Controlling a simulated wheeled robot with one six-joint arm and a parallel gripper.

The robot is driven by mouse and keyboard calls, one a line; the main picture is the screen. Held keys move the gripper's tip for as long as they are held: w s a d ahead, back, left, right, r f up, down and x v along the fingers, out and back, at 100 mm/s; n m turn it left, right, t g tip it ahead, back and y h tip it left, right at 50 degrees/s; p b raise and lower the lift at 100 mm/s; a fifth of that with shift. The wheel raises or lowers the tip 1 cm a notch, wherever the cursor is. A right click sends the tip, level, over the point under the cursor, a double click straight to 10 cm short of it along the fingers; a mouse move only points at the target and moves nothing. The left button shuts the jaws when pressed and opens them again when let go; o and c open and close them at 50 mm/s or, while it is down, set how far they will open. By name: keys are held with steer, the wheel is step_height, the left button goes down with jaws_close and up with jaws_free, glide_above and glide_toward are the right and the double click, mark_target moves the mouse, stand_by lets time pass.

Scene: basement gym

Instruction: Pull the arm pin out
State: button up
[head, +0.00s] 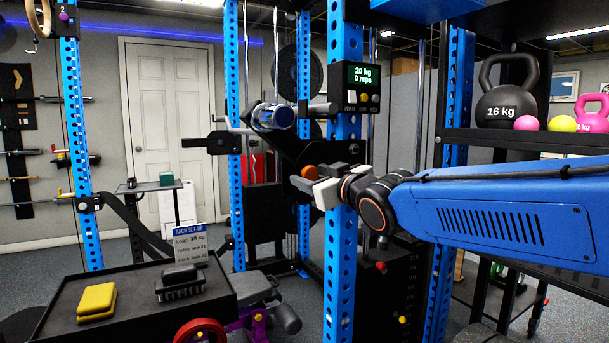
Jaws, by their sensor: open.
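An orange round knob (309,172), which looks like the head of the arm pin, shows at the black arm plate (285,143) beside the blue rack upright. The pin's shaft is hidden. My gripper (311,179) reaches in from the right and is open, its tips right by the knob. One pale finger shows below the knob and a darker finger is to its right. I cannot tell from this view whether the knob sits between the fingers or whether they touch it.
A blue perforated upright (342,260) stands close behind my wrist. A display box (362,88) reading 20 kg and 0 reps hangs above. At right, a shelf (520,140) holds kettlebells and balls. A black tray (140,315) with a yellow block (97,301) is front left.

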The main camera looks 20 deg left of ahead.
mark_target(304, 173)
steer(key=shift+x, duration=2)
jaws_close()
steer(key=shift+v, duration=1.2)
jaws_free()
